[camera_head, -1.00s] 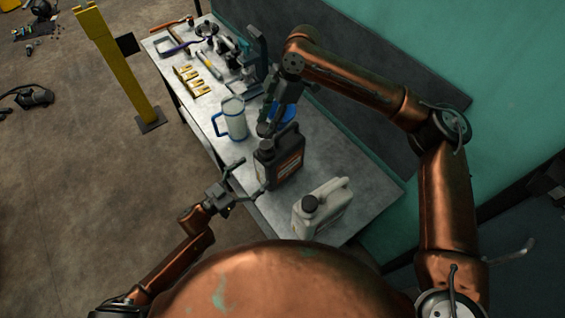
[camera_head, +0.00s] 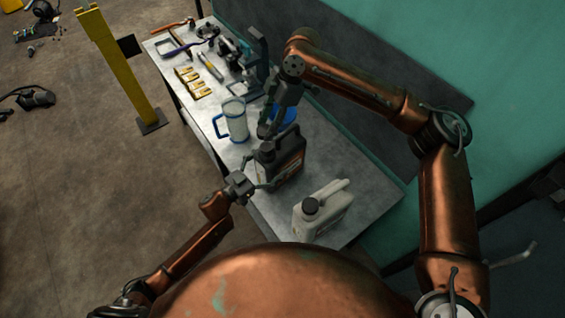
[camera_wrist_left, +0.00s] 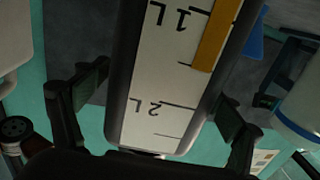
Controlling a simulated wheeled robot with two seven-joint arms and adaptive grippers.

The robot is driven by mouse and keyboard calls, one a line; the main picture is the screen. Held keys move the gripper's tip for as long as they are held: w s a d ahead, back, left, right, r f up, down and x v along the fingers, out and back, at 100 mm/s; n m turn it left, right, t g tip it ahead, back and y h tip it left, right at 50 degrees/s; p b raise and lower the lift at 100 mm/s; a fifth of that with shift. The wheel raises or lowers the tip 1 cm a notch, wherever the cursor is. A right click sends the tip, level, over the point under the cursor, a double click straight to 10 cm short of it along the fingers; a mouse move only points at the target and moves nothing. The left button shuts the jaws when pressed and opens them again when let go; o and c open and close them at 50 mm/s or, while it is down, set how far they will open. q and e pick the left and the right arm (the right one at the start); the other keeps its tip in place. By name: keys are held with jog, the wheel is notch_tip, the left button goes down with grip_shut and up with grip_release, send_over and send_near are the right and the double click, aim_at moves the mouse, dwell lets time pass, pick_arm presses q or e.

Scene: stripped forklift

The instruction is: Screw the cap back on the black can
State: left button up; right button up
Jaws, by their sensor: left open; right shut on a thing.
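The black can (camera_head: 291,153) stands upright near the front of the metal bench. In the left wrist view the can's side, with its white litre scale (camera_wrist_left: 165,85), fills the middle. My left gripper (camera_head: 260,172) is open at the can's near left side, one finger on each side of the can, with small gaps visible in the wrist view. My right gripper (camera_head: 267,133) points down over the can's neck, shut on the black cap (camera_head: 266,147). The fingers partly hide the cap, so I cannot tell how it sits on the neck.
A grey-white can (camera_head: 325,212) with a dark cap stands close in front on the bench (camera_head: 365,190). A clear jug (camera_head: 234,118) with a blue handle and a blue object (camera_head: 286,113) stand behind. Tools crowd the far end. A yellow post (camera_head: 120,68) stands left.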

pick_arm(q)
jog(key=x, duration=0.3)
jog(key=shift+w+d, duration=0.25)
jog(key=shift+d, duration=0.05)
jog(key=c, duration=1.5)
jog(key=shift+o, duration=0.2)
pick_arm(e)
send_over(269, 145)
jog(key=shift+w+f, duration=0.1)
jog(key=shift+f, duration=2.35)
